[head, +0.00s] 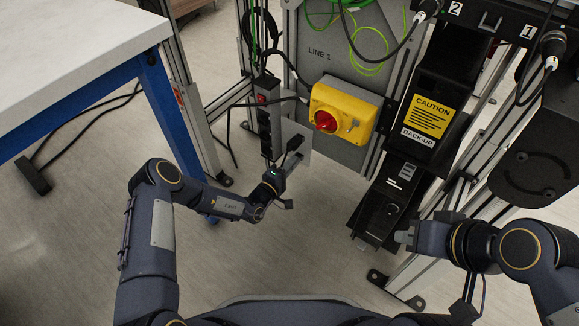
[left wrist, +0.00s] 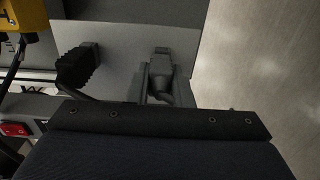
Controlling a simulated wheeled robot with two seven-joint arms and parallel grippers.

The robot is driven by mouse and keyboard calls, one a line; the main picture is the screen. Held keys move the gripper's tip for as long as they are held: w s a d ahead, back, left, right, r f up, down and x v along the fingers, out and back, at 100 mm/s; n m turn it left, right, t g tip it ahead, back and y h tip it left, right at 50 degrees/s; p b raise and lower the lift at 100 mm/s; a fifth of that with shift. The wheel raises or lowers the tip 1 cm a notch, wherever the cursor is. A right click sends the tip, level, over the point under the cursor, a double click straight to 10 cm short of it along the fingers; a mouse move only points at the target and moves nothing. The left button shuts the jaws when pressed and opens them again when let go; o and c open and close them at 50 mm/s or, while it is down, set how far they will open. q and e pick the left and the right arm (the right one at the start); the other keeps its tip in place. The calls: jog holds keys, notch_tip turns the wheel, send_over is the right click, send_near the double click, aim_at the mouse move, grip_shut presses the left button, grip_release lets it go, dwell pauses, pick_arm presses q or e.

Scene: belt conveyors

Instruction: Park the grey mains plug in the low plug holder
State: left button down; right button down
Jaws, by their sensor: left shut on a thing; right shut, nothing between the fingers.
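My left gripper (head: 272,180) is low beside the power strip, shut on a small grey piece. In the left wrist view this piece, which looks like the grey plug (left wrist: 161,72), shows beyond the dark gripper body, in front of a pale grey plate (left wrist: 120,38). The plate (head: 299,130) also shows in the head view. A black ribbed piece (left wrist: 78,65) with a cable is to the left of the plug, apart from it. I cannot make out the low plug holder's slot. My right gripper (head: 403,237) is shut and empty at the right.
A black power strip (head: 265,115) with a red switch (left wrist: 15,129) stands upright by the post. A yellow box with a red knob (head: 327,121) is to its right. A blue-legged table (head: 70,60) is at the left. Cables hang nearby. The floor in front is clear.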

pick_arm(q)
jog(key=shift+w+d, duration=0.15)
jog(key=c, duration=1.2)
grip_release()
